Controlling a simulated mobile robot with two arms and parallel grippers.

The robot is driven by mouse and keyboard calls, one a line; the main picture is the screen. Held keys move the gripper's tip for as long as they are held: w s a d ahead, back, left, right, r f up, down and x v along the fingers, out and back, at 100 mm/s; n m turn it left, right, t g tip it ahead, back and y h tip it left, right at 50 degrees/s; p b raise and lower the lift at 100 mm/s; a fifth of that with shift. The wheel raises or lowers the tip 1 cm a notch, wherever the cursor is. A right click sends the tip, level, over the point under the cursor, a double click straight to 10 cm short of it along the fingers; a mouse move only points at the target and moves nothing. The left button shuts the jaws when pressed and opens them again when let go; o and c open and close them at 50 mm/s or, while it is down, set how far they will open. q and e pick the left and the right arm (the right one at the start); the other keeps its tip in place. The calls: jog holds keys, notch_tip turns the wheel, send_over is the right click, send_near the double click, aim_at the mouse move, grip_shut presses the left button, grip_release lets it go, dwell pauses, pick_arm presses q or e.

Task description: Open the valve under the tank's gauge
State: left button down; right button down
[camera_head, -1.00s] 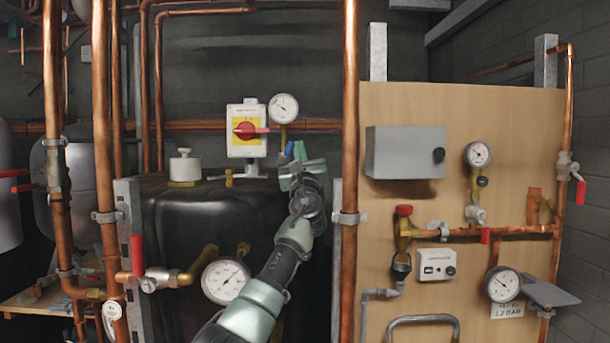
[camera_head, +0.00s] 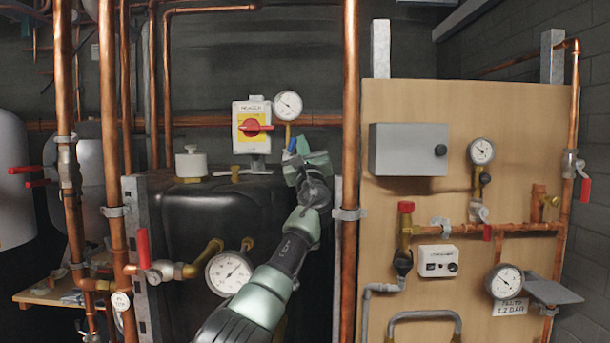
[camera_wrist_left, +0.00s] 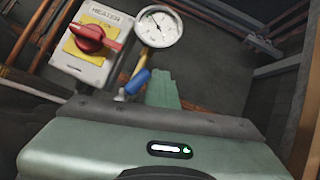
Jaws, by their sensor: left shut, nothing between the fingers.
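The tank (camera_head: 205,225) is large and black. Above it, a round white gauge (camera_head: 288,105) sits on a short brass stem and also shows in the left wrist view (camera_wrist_left: 159,27). Under the gauge is a small valve with a blue handle (camera_head: 292,145); in the left wrist view the blue handle (camera_wrist_left: 138,82) is tilted, and the valve body is mostly hidden. My left gripper (camera_head: 308,160) is shut and empty, its green fingers (camera_wrist_left: 163,90) just right of the blue handle. I cannot tell whether they touch it. My right gripper is not in view.
A heater switch box (camera_head: 252,128) with a red knob is left of the gauge. A vertical copper pipe (camera_head: 349,120) stands close right of my gripper. A wooden panel (camera_head: 420,100) with pipes and gauges is further right.

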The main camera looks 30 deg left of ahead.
pick_arm(q)
jog(key=shift+a+f, duration=0.15)
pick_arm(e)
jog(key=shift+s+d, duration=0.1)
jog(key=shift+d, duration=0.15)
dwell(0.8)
